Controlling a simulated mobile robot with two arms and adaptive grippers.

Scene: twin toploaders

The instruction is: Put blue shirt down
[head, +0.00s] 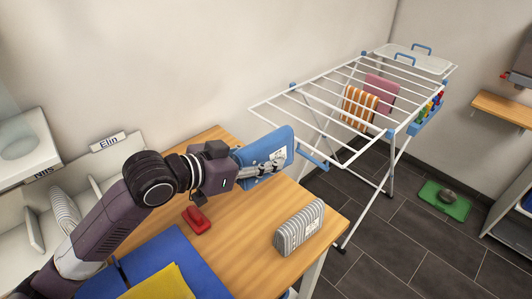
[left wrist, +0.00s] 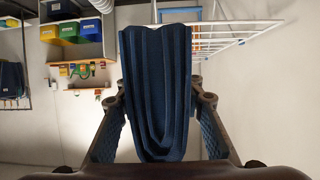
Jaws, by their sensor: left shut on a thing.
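The blue shirt (head: 266,150) is a folded bundle with a light patch on its side. My left gripper (head: 258,172) is shut on it and holds it above the wooden table (head: 235,245), near the table's back right side. In the left wrist view the dark blue folds of the shirt (left wrist: 158,90) fill the space between the two fingers of the left gripper (left wrist: 158,135). My right gripper is not in view.
A grey striped folded shirt (head: 299,228) stands on the table's right part. A red object (head: 197,219), blue sheet (head: 160,258) and yellow cloth (head: 170,284) lie nearer. A white drying rack (head: 330,88) stands beyond. Shelves labelled Nils and Elin (head: 107,142) are left.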

